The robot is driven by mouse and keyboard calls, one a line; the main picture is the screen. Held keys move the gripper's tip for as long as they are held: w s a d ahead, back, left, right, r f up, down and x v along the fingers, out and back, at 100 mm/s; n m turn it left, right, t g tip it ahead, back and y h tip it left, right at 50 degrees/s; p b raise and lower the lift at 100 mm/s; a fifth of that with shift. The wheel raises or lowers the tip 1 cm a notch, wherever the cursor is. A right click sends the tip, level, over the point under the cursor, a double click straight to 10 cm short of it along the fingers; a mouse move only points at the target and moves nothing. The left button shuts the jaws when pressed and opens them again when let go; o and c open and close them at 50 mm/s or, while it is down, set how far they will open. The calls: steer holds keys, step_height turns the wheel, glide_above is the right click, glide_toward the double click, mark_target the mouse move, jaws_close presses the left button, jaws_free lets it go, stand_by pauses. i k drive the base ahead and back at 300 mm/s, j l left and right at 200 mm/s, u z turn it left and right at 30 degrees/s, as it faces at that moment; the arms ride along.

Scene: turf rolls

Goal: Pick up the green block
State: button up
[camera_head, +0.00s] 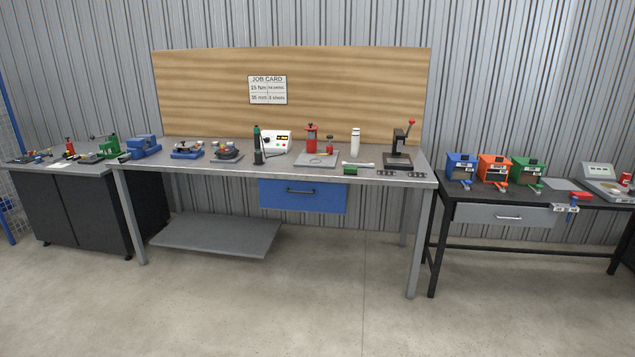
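A small green block (350,170) lies on the top of the central workbench (225,166), near its front edge and right of the middle. It sits just below a thin pale tool (358,164), and I cannot tell whether they touch. My gripper is not in view, so its state and its distance from the block cannot be seen.
A grey plate with a red canister (311,139) is left of the block, and a black lever press (398,151) stands to its right. A white bottle (355,142) stands behind. Small dark parts (388,174) lie along the front edge. The floor before the bench is clear.

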mark_target(347, 169)
steer(key=i+j+u, duration=0.1)
steer(key=i, duration=1.5)
steer(key=i+u, duration=0.1)
steer(key=i, duration=1.45)
steer(key=i+l+u, duration=0.1)
steer(key=i, duration=1.5)
